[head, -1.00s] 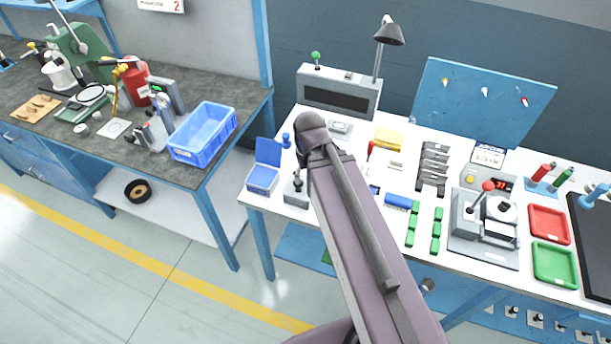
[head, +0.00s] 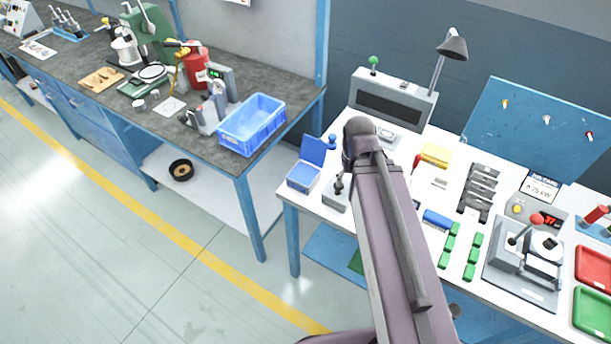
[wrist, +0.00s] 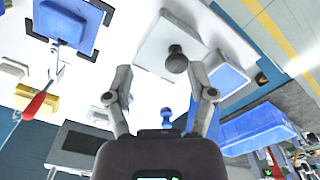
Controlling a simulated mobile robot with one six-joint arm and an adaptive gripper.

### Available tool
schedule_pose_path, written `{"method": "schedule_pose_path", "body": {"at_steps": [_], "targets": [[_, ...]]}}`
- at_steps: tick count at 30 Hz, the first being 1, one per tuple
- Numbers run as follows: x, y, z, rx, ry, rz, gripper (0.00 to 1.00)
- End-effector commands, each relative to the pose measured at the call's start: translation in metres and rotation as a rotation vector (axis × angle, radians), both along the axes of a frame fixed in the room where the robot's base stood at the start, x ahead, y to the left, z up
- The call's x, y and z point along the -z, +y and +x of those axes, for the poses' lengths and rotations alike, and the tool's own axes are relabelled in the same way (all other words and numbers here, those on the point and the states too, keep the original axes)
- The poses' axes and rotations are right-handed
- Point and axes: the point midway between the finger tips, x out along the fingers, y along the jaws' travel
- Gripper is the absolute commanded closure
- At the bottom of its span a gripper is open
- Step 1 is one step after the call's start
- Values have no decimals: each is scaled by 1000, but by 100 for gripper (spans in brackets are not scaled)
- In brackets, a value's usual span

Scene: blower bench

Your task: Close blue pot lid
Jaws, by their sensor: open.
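The blue pot (head: 303,178) is a small square blue container at the left front corner of the white bench. Its hinged lid (head: 314,150) stands raised, open, at the back. In the wrist view, blue parts of it (wrist: 230,78) show beside and partly behind my right finger. My gripper (wrist: 160,68) is open and empty, above a grey base with a black knob (wrist: 176,60). I cannot tell whether a finger touches the lid.
A grey joystick box (head: 337,197) stands just right of the pot, and a small blue knob (head: 331,142) behind it. A large blue bin (head: 252,122) sits on the neighbouring dark bench. A gap separates the benches. A grey console (head: 392,98) stands at the back.

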Motion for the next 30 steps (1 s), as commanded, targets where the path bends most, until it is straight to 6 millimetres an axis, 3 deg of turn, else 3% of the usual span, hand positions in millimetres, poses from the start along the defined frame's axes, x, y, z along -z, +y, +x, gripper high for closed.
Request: {"method": "schedule_pose_path", "body": {"at_steps": [1,6,11,21,24,30], "targets": [[0,0,1,2,0,0,52],[-4,1,19,33,0,1,100],[-12,4,61,119,2,2,100],[-36,14,193,428,7,5,100],[-41,17,225,510,9,5,100],[-46,21,259,611,11,5,100]]}}
